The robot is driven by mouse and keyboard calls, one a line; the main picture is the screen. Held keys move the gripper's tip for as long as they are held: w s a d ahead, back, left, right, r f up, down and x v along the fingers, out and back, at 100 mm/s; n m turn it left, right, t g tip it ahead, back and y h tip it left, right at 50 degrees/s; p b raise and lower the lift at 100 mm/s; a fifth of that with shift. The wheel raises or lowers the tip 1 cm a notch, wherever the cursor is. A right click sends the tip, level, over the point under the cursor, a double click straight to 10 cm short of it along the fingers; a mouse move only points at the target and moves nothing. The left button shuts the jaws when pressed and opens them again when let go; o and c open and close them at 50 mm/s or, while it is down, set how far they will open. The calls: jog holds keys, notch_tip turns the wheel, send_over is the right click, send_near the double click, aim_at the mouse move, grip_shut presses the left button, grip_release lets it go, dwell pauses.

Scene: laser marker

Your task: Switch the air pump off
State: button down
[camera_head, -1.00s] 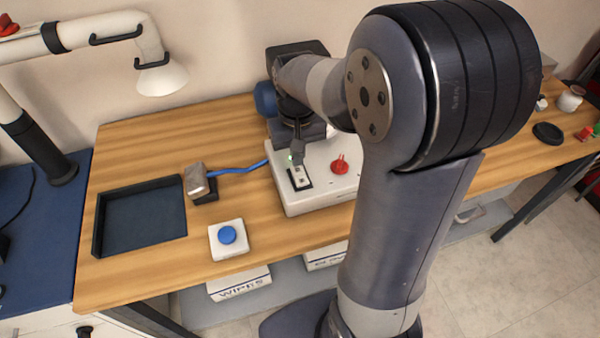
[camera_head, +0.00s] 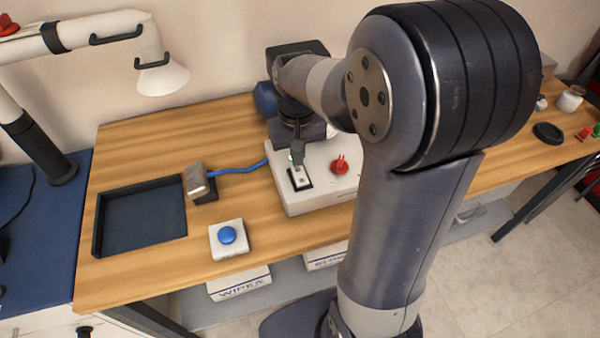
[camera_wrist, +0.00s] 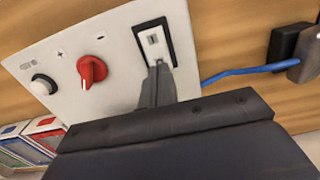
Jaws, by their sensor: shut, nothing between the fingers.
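The air pump is a white box (camera_head: 318,203) on the wooden table, with a black-framed white rocker switch (camera_head: 300,178) and a red knob (camera_head: 340,166) on top. My gripper (camera_head: 298,158) is shut and empty, pointing down at the far end of the switch. In the wrist view my gripper (camera_wrist: 159,70) overlaps the end of the rocker nearest it; I cannot tell whether it touches or presses. The fingers hide that end.
A blue hose or cord (camera_head: 238,169) runs left to a metal-topped block (camera_head: 197,181). A dark tray (camera_head: 142,217) and a blue button on a white box (camera_head: 228,238) are at left.

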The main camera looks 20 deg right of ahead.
aim_at(298, 169)
jog(key=shift+f+b, duration=0.65)
jog(key=shift+f, duration=0.3)
dwell(0.3)
jog(key=shift+r, duration=0.1)
notch_tip(298, 169, up, 7)
jog(key=p, duration=0.6)
dwell(0.4)
notch_tip(298, 169, down, 7)
jog(key=b, duration=0.6)
dwell(0.4)
